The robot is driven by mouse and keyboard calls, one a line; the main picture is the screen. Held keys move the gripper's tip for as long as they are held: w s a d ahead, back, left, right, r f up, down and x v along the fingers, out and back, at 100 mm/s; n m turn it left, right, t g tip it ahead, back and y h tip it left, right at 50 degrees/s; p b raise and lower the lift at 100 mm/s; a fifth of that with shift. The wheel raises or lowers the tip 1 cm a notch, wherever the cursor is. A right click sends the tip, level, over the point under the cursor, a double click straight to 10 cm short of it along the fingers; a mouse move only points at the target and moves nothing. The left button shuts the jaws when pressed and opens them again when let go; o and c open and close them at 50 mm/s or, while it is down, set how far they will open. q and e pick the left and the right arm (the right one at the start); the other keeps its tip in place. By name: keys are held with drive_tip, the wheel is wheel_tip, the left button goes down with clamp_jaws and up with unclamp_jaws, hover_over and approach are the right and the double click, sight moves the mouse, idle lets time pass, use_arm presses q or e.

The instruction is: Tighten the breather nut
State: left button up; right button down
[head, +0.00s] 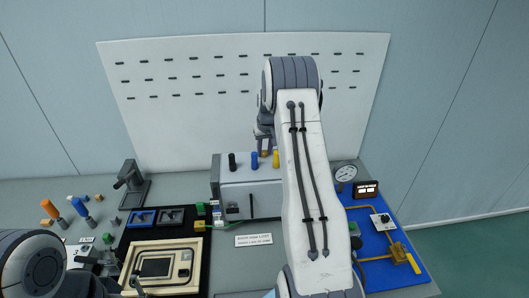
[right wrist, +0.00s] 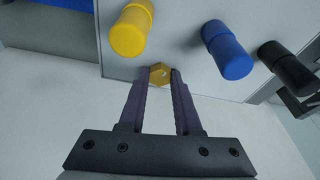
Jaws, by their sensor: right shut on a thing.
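The breather nut is a brass hexagonal nut (right wrist: 161,75) on the light grey top of a box, beside a yellow cylinder (right wrist: 131,31). In the head view the nut (head: 265,154) is a small brass spot just below my right gripper (head: 264,143). In the right wrist view, the two dark fingers of my right gripper (right wrist: 161,79) are shut on the nut, one on each side. The nut's underside is hidden. My left arm is at the bottom left of the head view; its gripper is dark and partly cut off, and its jaws are unclear.
The grey box (head: 229,187) also carries a blue cylinder (head: 254,160) and a black cylinder (head: 232,161). A blue panel (head: 375,243) with a gauge (head: 346,173) and yellow piping lies right. A tan case (head: 187,258) lies front left. A pegboard (head: 180,90) stands behind.

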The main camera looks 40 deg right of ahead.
drive_tip(key=shift+m, duration=0.8)
drive_tip(key=shift+m+h, duration=0.4)
drive_tip(key=shift+m, duration=0.4)
drive_tip(key=shift+w+a+m+g, duration=0.1)
drive_tip(key=shift+m+g, duration=0.3)
drive_tip(key=shift+m, duration=0.7)
drive_tip(key=shift+m+h, duration=0.3)
drive_tip(key=shift+m, duration=0.4)
drive_tip(key=shift+b, duration=0.35)
drive_tip(key=shift+m, duration=0.6)
drive_tip(key=shift+w+m+g+b, duration=0.1)
drive_tip(key=shift+m+g+b, duration=0.35)
drive_tip(key=shift+m, duration=0.65)
